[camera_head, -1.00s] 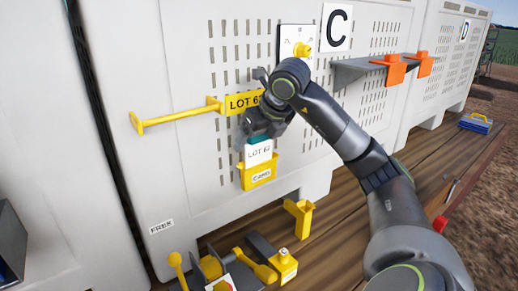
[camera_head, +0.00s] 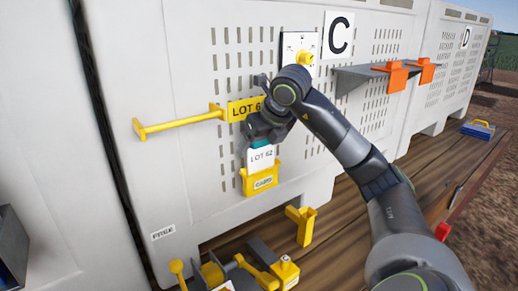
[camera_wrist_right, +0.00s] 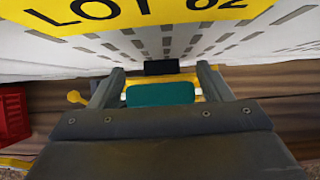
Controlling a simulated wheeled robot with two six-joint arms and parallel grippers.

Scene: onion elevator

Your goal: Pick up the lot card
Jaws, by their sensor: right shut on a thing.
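The lot card (camera_head: 261,158) is a white card marked LOT 62 with a teal top. Its lower part is in the yellow card holder (camera_head: 262,182) on the white bin front. My right gripper (camera_head: 261,140) is above the holder and shut on the card's teal top. In the right wrist view the teal top (camera_wrist_right: 160,94) lies between the two fingers. My left gripper is not in view.
A yellow LOT sign (camera_head: 240,108) and a yellow bar (camera_head: 180,122) stand just above and left of the holder. A dial plate (camera_head: 297,48) is above. Yellow tools (camera_head: 258,272) and a yellow bracket (camera_head: 302,223) are below. Orange clips (camera_head: 396,76) hang on a shelf at right.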

